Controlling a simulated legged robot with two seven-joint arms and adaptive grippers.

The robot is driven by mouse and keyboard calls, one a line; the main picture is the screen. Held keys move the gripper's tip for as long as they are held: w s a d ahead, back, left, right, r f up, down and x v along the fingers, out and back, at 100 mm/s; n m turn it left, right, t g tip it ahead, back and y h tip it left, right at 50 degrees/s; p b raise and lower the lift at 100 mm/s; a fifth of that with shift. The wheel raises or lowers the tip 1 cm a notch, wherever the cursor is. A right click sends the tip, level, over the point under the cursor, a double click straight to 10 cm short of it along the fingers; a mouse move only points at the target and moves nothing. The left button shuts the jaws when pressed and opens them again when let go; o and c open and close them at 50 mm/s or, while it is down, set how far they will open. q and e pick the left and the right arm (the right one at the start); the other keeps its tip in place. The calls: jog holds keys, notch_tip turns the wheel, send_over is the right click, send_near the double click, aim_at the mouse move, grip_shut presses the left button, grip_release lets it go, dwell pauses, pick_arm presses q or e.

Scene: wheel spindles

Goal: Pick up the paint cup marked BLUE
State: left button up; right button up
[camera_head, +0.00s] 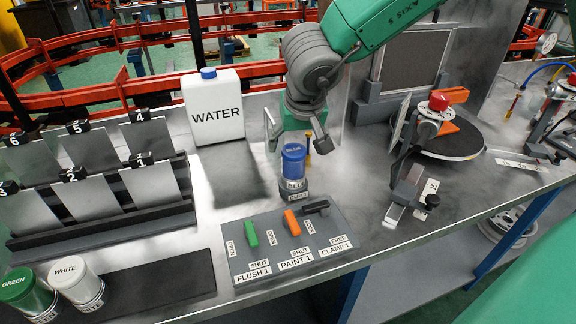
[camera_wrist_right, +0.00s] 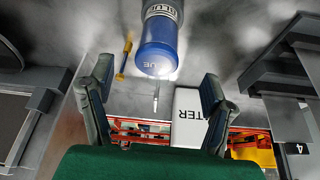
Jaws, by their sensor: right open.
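The paint cup marked BLUE (camera_head: 293,165) stands upright at a dark labelled base on the bench, behind the switch panel. It has a blue top and a BLUE label. It shows large at the top of the right wrist view (camera_wrist_right: 158,45). My right gripper (camera_head: 297,142) is open just above and behind the cup, its fingers spread to either side of the cup top. In the right wrist view, the open right gripper (camera_wrist_right: 156,92) has nothing between its fingers, and the cup lies beyond the fingertips. My left gripper is not in view.
A white WATER container (camera_head: 214,108) stands behind left. A switch panel (camera_head: 290,240) with green, orange and black levers lies in front. WHITE (camera_head: 78,282) and GREEN (camera_head: 28,292) cups stand front left. A panel rack (camera_head: 105,215) is left; a dark turntable (camera_head: 450,140) is right.

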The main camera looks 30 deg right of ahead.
aim_at(297, 152)
jog(key=x, duration=0.4)
jog(key=b+x, duration=0.1)
jog(key=x, duration=0.1)
jog(key=shift+d, duration=0.4)
jog(key=shift+w+f, duration=0.1)
jog(key=shift+f, duration=0.15)
jog(key=x, duration=0.1)
jog(key=b+x, duration=0.1)
jog(key=x, duration=0.1)
jog(key=b+x, duration=0.1)
jog(key=shift+w+a+f, duration=0.1)
jog(key=shift+w+a, duration=0.2)
jog(key=shift+a, duration=0.05)
jog(key=shift+s+d, duration=0.1)
jog(key=shift+d, duration=0.05)
jog(key=shift+d, duration=0.1)
jog(key=c, duration=1.4)
